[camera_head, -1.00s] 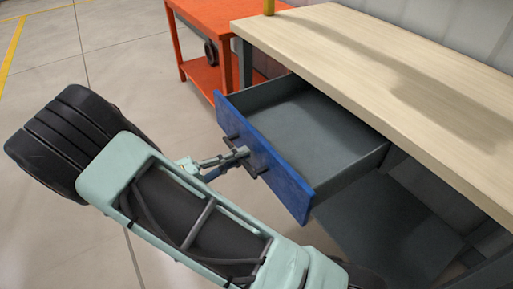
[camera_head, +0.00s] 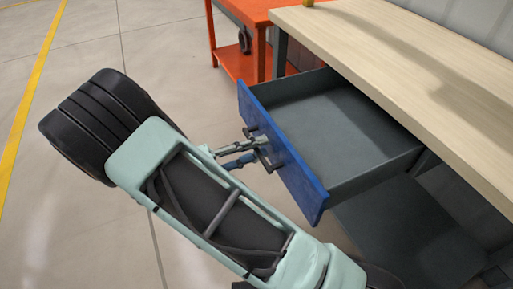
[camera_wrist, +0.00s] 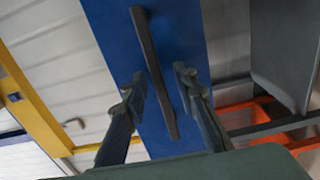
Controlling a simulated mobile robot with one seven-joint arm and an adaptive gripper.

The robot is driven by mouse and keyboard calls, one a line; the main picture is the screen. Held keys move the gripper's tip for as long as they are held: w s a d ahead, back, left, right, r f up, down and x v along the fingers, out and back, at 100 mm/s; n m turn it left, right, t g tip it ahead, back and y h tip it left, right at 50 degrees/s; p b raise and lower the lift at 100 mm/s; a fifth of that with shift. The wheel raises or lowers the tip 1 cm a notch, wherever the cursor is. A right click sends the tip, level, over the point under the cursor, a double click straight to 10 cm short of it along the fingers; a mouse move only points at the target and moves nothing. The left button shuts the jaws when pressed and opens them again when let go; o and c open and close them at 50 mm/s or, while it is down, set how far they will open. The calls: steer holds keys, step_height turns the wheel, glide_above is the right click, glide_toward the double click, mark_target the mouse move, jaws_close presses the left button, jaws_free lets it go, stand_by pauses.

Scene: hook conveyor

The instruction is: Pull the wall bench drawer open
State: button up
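The wall bench drawer (camera_head: 300,180) has a blue front and a grey, empty inside, and stands well out from under the wooden bench top (camera_head: 420,70). Its dark bar handle (camera_wrist: 152,65) runs slantwise up the blue front in the wrist view. My gripper (camera_wrist: 160,88) has its two fingers apart, one on each side of the handle, with visible gaps to the bar. In the head view my gripper (camera_head: 259,149) is at the handle from the front left side of the drawer.
An orange table (camera_head: 240,65) with a lower shelf stands behind and left of the bench. A grey lower shelf (camera_head: 400,235) lies under the drawer. Open floor with a yellow line (camera_head: 30,110) is on the left.

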steer(key=shift+a, duration=0.1)
steer(key=v, duration=1.1)
steer(key=shift+s+a, duration=0.15)
steer(key=shift+a, duration=0.25)
steer(key=shift+d, duration=0.1)
